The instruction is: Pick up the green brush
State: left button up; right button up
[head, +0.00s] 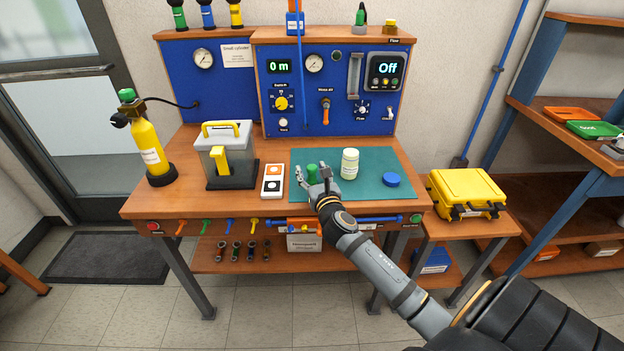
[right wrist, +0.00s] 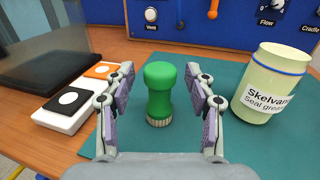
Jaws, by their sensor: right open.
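The green brush (right wrist: 160,92) stands upright on the teal mat (right wrist: 228,140), bristles down, in the right wrist view. In the head view the green brush (head: 312,173) is partly hidden behind my right gripper (head: 313,181). My right gripper (right wrist: 160,105) is open, with one finger on each side of the brush. Gaps show between the brush and both fingers, so it is not gripped. My left gripper is not in view.
A Skelvan seal grease jar (right wrist: 270,85) stands right of the right finger. A white block with orange and black squares (right wrist: 75,100) lies to the left. A blue lid (head: 391,180) lies on the mat's right side. The blue panel (head: 330,105) rises behind.

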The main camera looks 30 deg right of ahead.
aim_at(312, 167)
jog(key=c, duration=0.5)
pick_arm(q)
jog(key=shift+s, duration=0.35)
pick_arm(e)
grip_shut()
jog(key=shift+r, duration=0.1)
pick_arm(q)
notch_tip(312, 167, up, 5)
jog(key=p, duration=0.5)
pick_arm(e)
notch_tip(312, 167, up, 18)
